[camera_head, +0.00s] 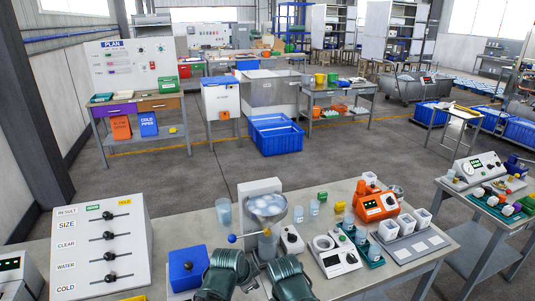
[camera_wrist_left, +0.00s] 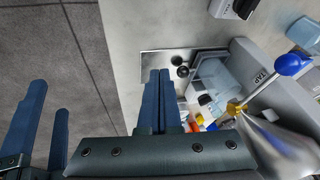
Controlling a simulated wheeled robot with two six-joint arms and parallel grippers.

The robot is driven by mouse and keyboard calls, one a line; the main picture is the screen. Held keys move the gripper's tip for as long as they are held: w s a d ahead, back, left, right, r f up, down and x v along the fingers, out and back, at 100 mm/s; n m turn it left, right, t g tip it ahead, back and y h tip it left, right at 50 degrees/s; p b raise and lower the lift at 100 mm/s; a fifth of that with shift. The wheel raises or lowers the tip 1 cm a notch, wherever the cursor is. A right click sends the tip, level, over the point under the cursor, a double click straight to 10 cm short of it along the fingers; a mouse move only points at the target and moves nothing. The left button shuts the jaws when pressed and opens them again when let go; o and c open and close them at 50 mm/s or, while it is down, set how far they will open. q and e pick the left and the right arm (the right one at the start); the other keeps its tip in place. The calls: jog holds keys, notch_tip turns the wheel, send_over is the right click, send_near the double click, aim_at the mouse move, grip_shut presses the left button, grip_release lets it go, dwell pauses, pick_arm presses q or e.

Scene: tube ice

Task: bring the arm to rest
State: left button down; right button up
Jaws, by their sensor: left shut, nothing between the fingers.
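My left gripper (camera_wrist_left: 160,75) is shut and empty in the left wrist view, its two blue fingers side by side. A second pair of blue fingers, my right gripper (camera_wrist_left: 38,95), shows at the left edge there with a gap between them. In the head view the dark green parts of my left arm (camera_head: 226,272) and right arm (camera_head: 289,278) are side by side at the near edge of the workbench. Their fingertips cannot be made out there. Neither arm visibly holds anything.
The workbench (camera_head: 330,194) carries a blue box (camera_head: 187,268), a dispenser with a bowl (camera_head: 264,207), a blue-knobbed lever (camera_head: 232,239), a white scale (camera_head: 335,257) and an orange machine (camera_head: 375,204). A panel with sliders (camera_head: 98,250) stands at left.

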pick_arm(q)
jog(key=s+a+f+n+g+y, duration=0.2)
jog(key=s+a+n+g+y, duration=0.3)
jog(key=a+n, duration=0.75)
jog(key=s+d+m+h, duration=0.1)
jog(key=s+d+m, duration=0.3)
jog(key=d, duration=0.6)
jog(key=s, duration=0.2)
jog(key=shift+s+d+f, duration=0.15)
jog(key=shift+s+d, duration=0.15)
jog(key=shift+s, duration=0.05)
jog(key=shift+s, duration=0.1)
pick_arm(e)
jog(key=shift+s, duration=0.1)
